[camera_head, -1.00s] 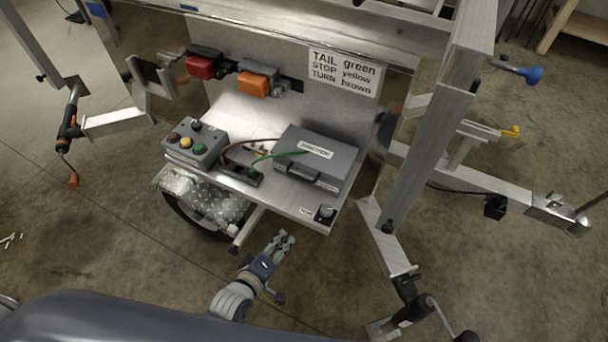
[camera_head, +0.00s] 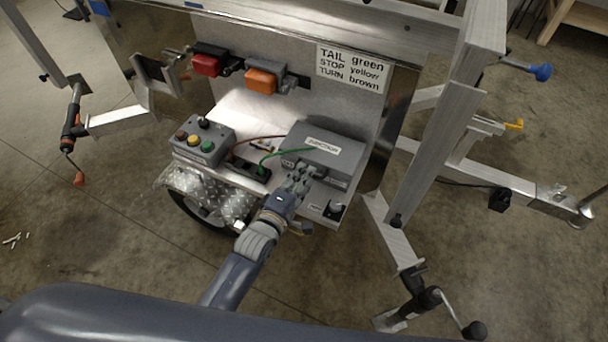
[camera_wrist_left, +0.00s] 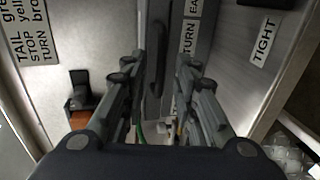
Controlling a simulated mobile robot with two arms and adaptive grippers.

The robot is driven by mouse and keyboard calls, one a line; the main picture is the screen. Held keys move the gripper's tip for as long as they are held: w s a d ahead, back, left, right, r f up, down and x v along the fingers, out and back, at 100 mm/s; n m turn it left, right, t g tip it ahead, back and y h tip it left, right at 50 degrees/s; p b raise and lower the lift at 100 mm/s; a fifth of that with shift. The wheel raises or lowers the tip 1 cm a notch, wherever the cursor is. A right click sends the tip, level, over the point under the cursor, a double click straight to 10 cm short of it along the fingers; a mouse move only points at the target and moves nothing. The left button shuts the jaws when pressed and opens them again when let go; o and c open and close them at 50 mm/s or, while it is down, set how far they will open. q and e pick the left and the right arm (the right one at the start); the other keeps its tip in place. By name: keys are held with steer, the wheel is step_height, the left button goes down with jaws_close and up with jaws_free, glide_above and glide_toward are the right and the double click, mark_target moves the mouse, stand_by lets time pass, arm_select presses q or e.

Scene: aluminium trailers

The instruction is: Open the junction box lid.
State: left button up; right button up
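The junction box (camera_head: 335,145) is grey with a white "JUNCTION" label. It sits on the trailer's metal shelf, and its lid looks closed. My left gripper (camera_head: 300,180) is at the front face of the box in the head view and covers part of it, including the handle area. In the left wrist view the fingers (camera_wrist_left: 158,85) are spread apart. A dark bar handle (camera_wrist_left: 157,55) on the grey box shows between and beyond them, with no clear contact. My right gripper is not in view.
A grey button box (camera_head: 203,140) and a dark terminal block (camera_head: 250,168) with green and brown wires stand left of the junction box. A black knob (camera_head: 334,208) is at the shelf's front right corner. Metal frame posts (camera_head: 435,150) rise to the right.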

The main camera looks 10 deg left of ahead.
arm_select(q)
steer(key=shift+w+d+f, duration=0.1)
steer(key=shift+w+d, duration=0.05)
steer(key=shift+w, duration=0.35)
jaws_close()
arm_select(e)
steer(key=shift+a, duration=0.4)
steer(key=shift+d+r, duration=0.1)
